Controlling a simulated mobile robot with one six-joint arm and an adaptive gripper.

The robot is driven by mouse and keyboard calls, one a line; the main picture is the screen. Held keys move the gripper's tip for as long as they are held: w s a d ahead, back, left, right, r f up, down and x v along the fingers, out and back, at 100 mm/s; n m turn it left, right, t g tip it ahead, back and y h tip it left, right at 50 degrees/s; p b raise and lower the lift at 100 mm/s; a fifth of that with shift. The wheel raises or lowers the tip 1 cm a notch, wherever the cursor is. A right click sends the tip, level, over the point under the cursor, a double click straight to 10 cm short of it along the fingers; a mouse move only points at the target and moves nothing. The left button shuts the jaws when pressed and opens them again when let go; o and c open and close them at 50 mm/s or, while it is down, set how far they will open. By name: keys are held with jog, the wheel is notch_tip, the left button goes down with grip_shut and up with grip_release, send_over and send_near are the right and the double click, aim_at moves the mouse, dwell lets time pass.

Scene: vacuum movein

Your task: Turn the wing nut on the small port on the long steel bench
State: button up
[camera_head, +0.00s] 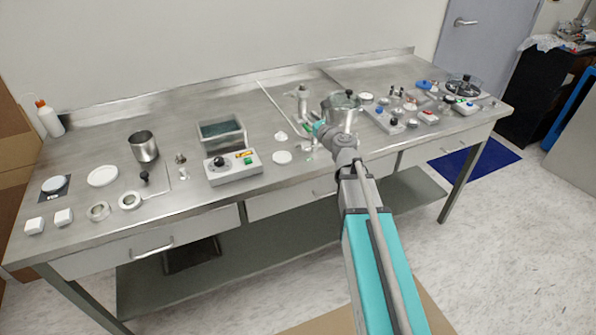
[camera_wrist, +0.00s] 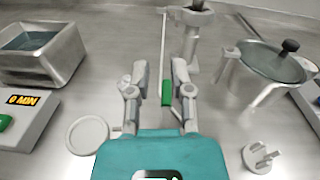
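My gripper (camera_wrist: 157,80) is open, pointing forward over the long steel bench (camera_head: 225,97), with nothing held. A slim rod with a green end (camera_wrist: 167,93) shows between its fingers, apparently lying on the bench beyond them. A grey upright fitting (camera_wrist: 190,45) with a crosspiece on top stands ahead, slightly right; it also shows in the head view (camera_head: 302,100). A small pale disc with raised prongs (camera_wrist: 262,158) lies to the right of my gripper. I cannot tell which of these is the port with the wing nut.
A lidded metal pot (camera_wrist: 258,75) with a black knob stands close on the right. A square metal bath (camera_wrist: 42,50) and a display box (camera_wrist: 22,118) are on the left. A white disc (camera_wrist: 87,135) lies near the left finger. Small parts crowd the bench's right end.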

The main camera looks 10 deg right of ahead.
jog(key=s+a+f+n+g+p, duration=0.1)
jog(key=s+a+n+g+p, duration=0.1)
jog(key=n, duration=0.4)
jog(key=s+a+f+n+g+y+p, duration=0.1)
jog(key=s+a+n+g+p, duration=0.1)
jog(key=s+a+n+g, duration=0.1)
jog(key=s+a+f+n+g+y+p, duration=0.1)
jog(key=s+a+f+n+g+p, duration=0.1)
jog(key=s+n, duration=0.4)
jog(key=shift+s+a+n+g, duration=0.1)
jog(key=shift+a+n+g, duration=0.2)
jog(key=shift+n, duration=0.35)
jog(key=shift+w+a+n+g, duration=0.1)
jog(key=shift+a+n+g, duration=0.05)
jog(key=shift+n+g, duration=0.4)
jog(key=shift+s+a+n+g, duration=0.1)
jog(key=shift+a+n+g, duration=0.15)
jog(key=shift+n, duration=0.45)
jog(key=s+d+f+n+g+h+p, duration=0.1)
jog(key=s+f+n+g+h+p, duration=0.1)
jog(key=s+n, duration=0.3)
jog(key=shift+s+d+f+n+g+p, duration=0.15)
jog(key=shift+s+d+n+g+p, duration=0.2)
jog(key=shift+s+g, duration=0.35)
jog(key=shift+w+a, duration=0.1)
